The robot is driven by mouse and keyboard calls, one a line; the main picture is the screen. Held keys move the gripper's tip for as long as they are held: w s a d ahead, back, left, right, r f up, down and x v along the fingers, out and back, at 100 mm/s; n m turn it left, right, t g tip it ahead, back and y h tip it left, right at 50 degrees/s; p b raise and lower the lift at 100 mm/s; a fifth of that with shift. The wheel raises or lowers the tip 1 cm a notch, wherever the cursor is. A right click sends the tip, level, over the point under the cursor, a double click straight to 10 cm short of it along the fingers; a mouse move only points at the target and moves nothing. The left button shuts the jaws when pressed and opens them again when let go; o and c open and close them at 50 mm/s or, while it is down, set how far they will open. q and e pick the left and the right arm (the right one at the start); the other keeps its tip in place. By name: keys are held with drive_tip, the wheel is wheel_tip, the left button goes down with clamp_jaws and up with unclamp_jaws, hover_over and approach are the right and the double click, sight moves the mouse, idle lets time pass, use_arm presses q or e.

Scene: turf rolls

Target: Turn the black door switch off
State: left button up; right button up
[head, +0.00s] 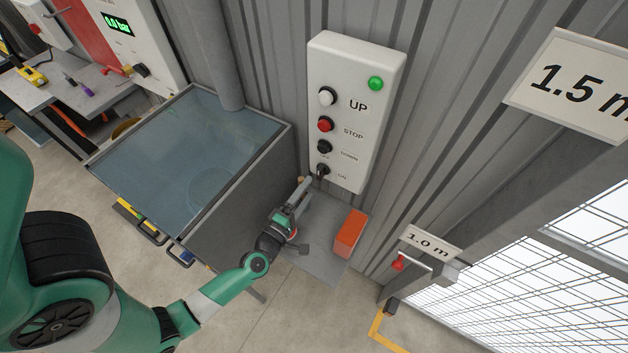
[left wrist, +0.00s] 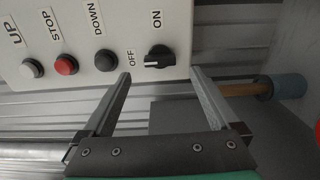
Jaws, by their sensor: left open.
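The white control panel (head: 350,75) on the corrugated wall carries a black door switch (head: 322,170) at its bottom end, beside the word ON. In the left wrist view the switch (left wrist: 158,58) is a black rotary knob with a white mark, between the OFF and ON labels; its exact setting is hard to tell. My left gripper (head: 306,184) is just below the switch. In the left wrist view the fingers (left wrist: 160,76) are spread, with the knob in line with the gap and slightly beyond the tips. The gripper holds nothing. My right gripper is not in view.
White, red and black buttons and a green lamp (head: 376,83) sit above the switch. An orange block (head: 350,233) rests on a grey shelf below. A blue-headed tool (left wrist: 288,86) lies right of the fingers. A grey water tank (head: 272,165) stands left; a mesh door is right.

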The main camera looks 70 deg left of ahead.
use_arm(q)
drive_tip(key=v, duration=0.6)
idle(0.3)
